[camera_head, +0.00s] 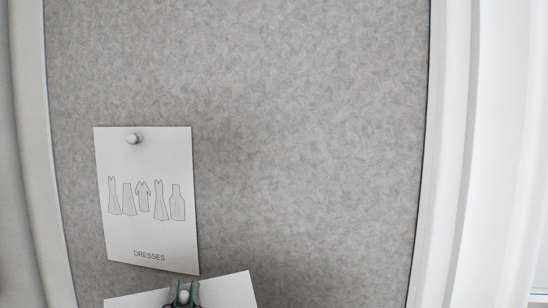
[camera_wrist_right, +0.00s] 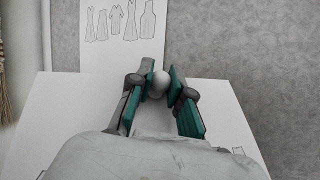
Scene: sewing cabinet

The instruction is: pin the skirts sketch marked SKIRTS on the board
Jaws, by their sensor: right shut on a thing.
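A second white sheet (camera_head: 235,287) shows only its top part at the bottom of the head view. Its title is out of view, so I cannot read whether it says SKIRTS. In the right wrist view the sheet (camera_wrist_right: 60,110) spreads under my gripper, with bits of line drawing at its right edge. My right gripper (camera_head: 182,294) is shut on a white round-headed pin (camera_wrist_right: 159,83) at the sheet's top middle. I cannot tell whether the pin's tip is in the board (camera_head: 310,130). My left gripper is not in view.
A DRESSES sketch (camera_head: 150,225) hangs on the grey board, held by a white pin (camera_head: 133,138). The second sheet's top edge lies just below it, close to or overlapping its bottom edge in view. The board's upper part and right side are bare.

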